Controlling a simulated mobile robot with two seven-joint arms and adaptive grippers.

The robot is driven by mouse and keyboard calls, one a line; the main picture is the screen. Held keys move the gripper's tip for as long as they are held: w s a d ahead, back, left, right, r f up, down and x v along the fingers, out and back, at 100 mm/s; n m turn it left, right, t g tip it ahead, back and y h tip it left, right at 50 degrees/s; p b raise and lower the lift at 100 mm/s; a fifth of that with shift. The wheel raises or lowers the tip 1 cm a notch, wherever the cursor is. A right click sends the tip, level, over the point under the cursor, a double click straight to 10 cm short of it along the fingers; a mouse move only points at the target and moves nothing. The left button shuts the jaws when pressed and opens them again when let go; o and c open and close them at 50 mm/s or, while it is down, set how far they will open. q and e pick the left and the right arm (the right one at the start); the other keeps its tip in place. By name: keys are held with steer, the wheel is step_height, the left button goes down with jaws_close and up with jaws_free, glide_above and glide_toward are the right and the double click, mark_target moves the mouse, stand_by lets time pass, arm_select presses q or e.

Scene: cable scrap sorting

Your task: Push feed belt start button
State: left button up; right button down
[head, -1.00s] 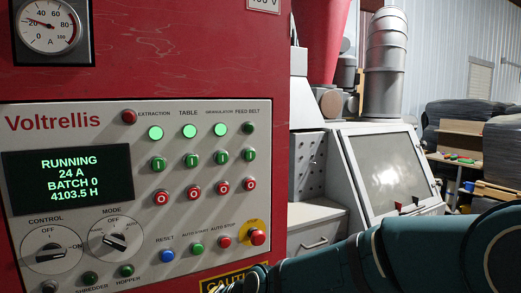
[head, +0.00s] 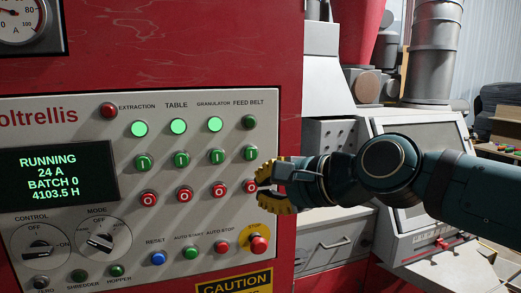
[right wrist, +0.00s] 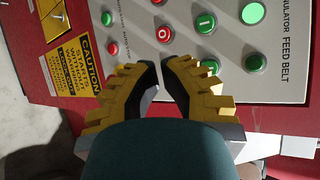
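The feed belt start button (head: 250,153) is the green one in the right-hand column of the control panel, under a dark green lamp (head: 249,121). In the right wrist view the start button (right wrist: 209,66) shows just past the right-hand fingertip. My right gripper (head: 262,185) has yellow toothed fingers, parted by a narrow gap with nothing held. It is at the panel's right edge, slightly below the start button and level with the red feed belt stop button (head: 249,186), which it partly covers. I cannot tell whether it touches the panel. My left gripper is out of view.
The red emergency stop (head: 259,244) on its yellow plate is just below my right gripper. The lit granulator lamp (head: 214,124) and its green start button (head: 217,156) are to the left. A grey machine (head: 420,130) stands behind my right arm.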

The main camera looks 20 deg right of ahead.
mark_target(251, 154)
steer(key=shift+s+r, duration=0.1)
steer(key=shift+r, duration=0.2)
steer(key=shift+w+a+b, duration=0.1)
steer(key=shift+w+b, duration=0.45)
steer(key=shift+w, duration=3.9)
steer(key=shift+w, duration=0.4)
